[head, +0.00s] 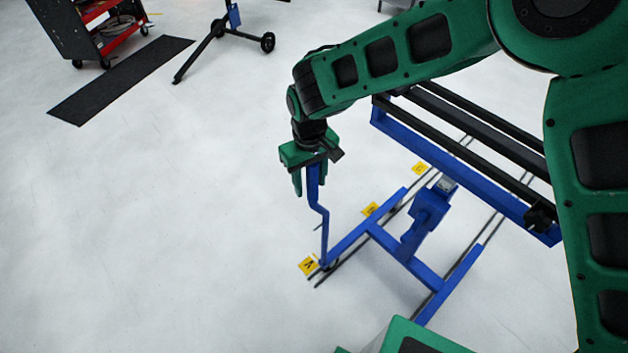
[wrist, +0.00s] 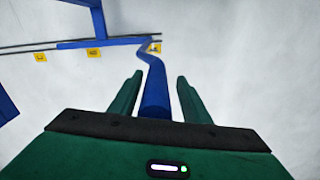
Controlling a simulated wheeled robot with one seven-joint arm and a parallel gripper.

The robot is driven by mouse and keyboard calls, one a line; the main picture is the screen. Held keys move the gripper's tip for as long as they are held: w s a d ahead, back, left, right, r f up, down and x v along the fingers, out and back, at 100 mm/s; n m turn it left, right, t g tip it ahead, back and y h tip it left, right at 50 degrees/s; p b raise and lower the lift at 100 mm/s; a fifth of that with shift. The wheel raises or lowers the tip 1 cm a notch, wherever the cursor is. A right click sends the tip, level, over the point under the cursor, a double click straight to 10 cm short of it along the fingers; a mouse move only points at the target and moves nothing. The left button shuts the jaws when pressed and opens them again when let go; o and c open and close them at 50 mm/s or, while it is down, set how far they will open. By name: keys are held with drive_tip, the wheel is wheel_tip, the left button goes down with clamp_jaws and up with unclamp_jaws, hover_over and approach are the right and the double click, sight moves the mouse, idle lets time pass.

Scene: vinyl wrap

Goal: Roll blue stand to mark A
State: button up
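The blue stand (head: 403,253) is a wheeled frame on thin dark floor rails, with a cranked blue handle (head: 322,222) rising from its front left end. That end is beside the yellow mark A (head: 308,265). My gripper (head: 310,192) is above the floor at the top of the handle. In the wrist view the handle (wrist: 155,90) runs between the two green fingers (wrist: 160,76), with a gap on each side, so the gripper looks open around it. Mark A also shows at the handle's far end in the wrist view (wrist: 155,47).
Two other yellow marks, the middle one (head: 370,209) and the far one (head: 419,168), lie along the rails. A black and blue rack (head: 465,165) tops the stand. A red cart (head: 115,35), a dark mat (head: 120,80) and a tripod stand (head: 225,35) are far left. The left floor is clear.

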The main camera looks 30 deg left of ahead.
drive_tip(key=shift+d, duration=0.1)
wheel_tip(320, 180, up, 11)
drive_tip(key=shift+f, duration=0.15)
idle(0.4)
drive_tip(key=shift+w, duration=0.15)
